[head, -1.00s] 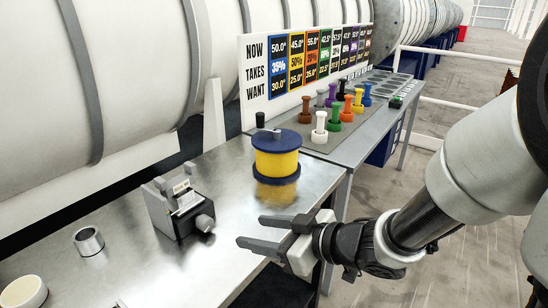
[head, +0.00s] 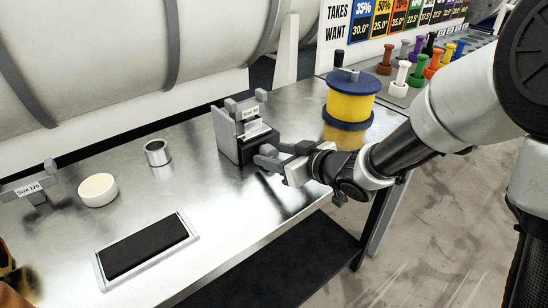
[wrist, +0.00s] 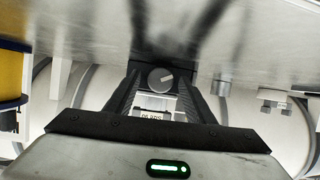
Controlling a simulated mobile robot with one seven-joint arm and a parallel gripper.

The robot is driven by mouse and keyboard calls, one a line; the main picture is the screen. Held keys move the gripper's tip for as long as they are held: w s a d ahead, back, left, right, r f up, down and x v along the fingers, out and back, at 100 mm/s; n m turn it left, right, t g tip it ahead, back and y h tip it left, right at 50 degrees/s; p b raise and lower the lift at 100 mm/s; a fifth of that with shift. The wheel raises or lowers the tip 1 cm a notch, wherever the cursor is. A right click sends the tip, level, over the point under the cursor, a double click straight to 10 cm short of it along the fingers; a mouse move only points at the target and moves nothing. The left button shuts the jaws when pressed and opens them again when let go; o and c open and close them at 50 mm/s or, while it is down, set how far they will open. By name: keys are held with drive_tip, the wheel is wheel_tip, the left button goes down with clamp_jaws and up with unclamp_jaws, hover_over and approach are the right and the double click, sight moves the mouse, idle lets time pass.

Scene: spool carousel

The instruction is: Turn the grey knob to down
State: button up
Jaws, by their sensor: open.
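The grey knob (wrist: 160,78) is round with a pale mark pointing to the right and slightly up in the wrist view. It sits on the front of a grey and black block-shaped device (head: 226,134) with a white size label, which appears upside down in the wrist view. My gripper (head: 262,156) is open at the device's front. In the wrist view its two dark fingers (wrist: 160,90) lie either side of the knob, with the knob between or just beyond the tips. Contact cannot be told. In the head view the fingers hide the knob.
A yellow and blue spool (head: 351,100) stands right of the device. A metal ring (head: 157,153), a white bowl (head: 98,190), another size-labelled holder (head: 35,190) and a black pad (head: 147,246) are on the metal table to the left. Coloured pegs (head: 402,75) stand behind right.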

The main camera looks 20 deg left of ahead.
drive_tip(key=shift+w+a, duration=0.1)
drive_tip(key=shift+a, duration=0.1)
drive_tip(key=shift+f, duration=0.1)
drive_tip(key=c, duration=1.1)
drive_tip(key=shift+o, duration=0.2)
drive_tip(key=shift+f+n+t+b, duration=0.3)
drive_tip(key=shift+n+b, duration=0.1)
drive_tip(key=shift+b, duration=0.85)
drive_tip(key=shift+a+b, duration=0.1)
drive_tip(key=shift+b, duration=0.6)
drive_tip(key=shift+r+n+t+h+b, duration=0.3)
drive_tip(key=shift+n+t+b, duration=0.2)
drive_tip(key=shift+n+b, duration=0.25)
